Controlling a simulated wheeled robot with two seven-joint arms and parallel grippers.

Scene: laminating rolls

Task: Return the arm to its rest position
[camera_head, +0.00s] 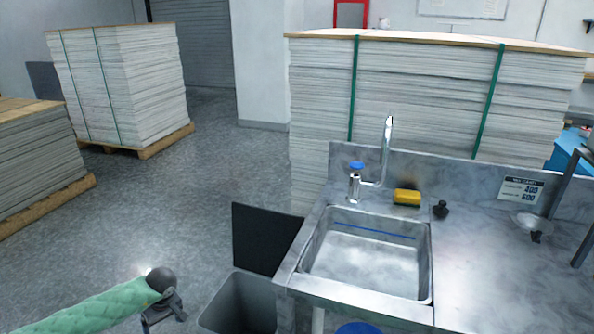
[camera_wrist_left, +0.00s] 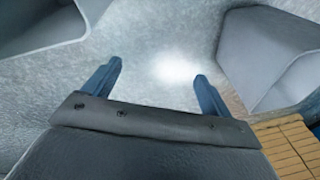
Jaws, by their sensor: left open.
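My left arm, in a green quilted sleeve, comes in at the lower left of the head view. Its gripper (camera_head: 165,318) hangs low over the floor, left of the grey bin and apart from the sink bench. In the left wrist view the gripper (camera_wrist_left: 158,75) is open, with its two blue fingers apart and only bare grey floor between them. Nothing is held. My right gripper is in neither view.
A grey bin (camera_head: 240,303) with a raised black lid (camera_head: 266,240) stands beside the metal sink (camera_head: 365,255). A yellow sponge (camera_head: 407,197) lies behind the basin. Paper stacks (camera_head: 120,85) stand on pallets at the left. Open floor (camera_head: 190,200) lies between.

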